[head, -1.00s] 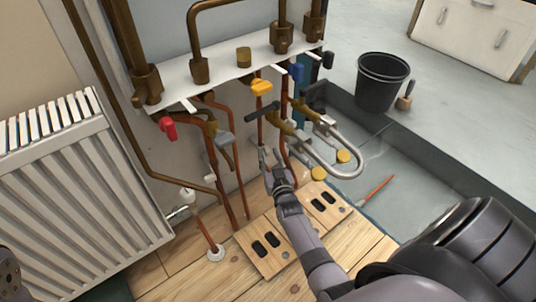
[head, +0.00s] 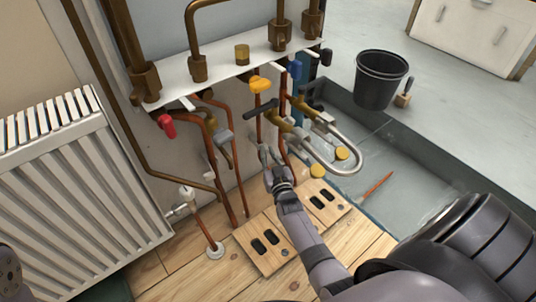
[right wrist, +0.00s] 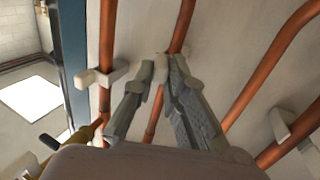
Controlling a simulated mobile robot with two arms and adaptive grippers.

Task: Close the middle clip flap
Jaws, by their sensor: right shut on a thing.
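My right gripper (head: 268,158) is at the copper pipes below the manifold, in front of the wall. In the right wrist view its fingertips (right wrist: 160,72) are close together at the middle copper pipe (right wrist: 183,25). A small pale piece, the middle clip flap (right wrist: 161,66), shows between the tips, which are shut on it. The fingers hide most of the middle clip, so I cannot tell how far its flap is closed. Another pale clip (right wrist: 100,78) is on the pipe to the left, and one (right wrist: 281,125) is beside the pipes to the right. My left gripper is not in view.
A white manifold shelf (head: 225,70) with brass fittings and coloured valve handles is above the gripper. A curved grey hose (head: 345,165) is to its right. A wooden board with slots (head: 262,262) lies below. A radiator (head: 75,190) is left, a black bucket (head: 381,80) right.

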